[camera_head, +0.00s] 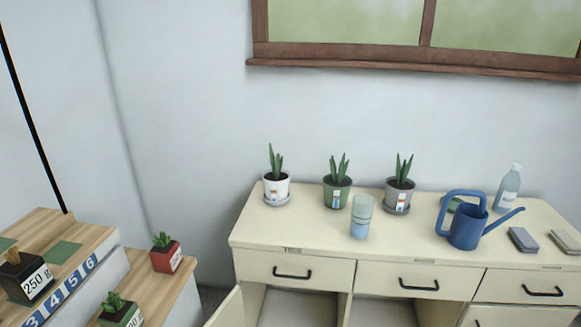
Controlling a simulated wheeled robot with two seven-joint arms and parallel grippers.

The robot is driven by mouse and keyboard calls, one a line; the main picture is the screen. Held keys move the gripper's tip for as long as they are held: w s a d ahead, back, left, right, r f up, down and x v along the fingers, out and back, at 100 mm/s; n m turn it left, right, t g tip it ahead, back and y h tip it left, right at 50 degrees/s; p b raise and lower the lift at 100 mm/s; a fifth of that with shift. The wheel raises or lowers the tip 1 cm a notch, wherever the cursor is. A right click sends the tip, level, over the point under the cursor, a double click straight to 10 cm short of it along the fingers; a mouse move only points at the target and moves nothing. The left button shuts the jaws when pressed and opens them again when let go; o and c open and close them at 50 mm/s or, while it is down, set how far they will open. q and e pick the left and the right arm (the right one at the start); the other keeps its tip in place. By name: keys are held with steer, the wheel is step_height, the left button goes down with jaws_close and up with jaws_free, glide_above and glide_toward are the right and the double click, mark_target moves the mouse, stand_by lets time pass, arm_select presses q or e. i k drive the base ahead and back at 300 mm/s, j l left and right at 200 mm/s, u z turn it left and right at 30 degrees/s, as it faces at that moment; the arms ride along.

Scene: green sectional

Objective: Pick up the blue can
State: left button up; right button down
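A blue watering can (467,224) stands upright on the cream cabinet top (300,232), right of centre. Its handle arches up at the left and over the top, and its spout points up to the right. A small green item (453,204) is partly hidden behind it. Neither of my grippers is in view.
Potted plants in white (277,190), green (337,194) and grey (397,196) pots line the cabinet's back. A clear cup with blue contents (361,217), a bottle (508,188) and two blocks (523,239) surround the can. A cabinet door (228,310) hangs open below.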

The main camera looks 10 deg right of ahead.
mark_target(470, 220)
steer(key=z, duration=1.2)
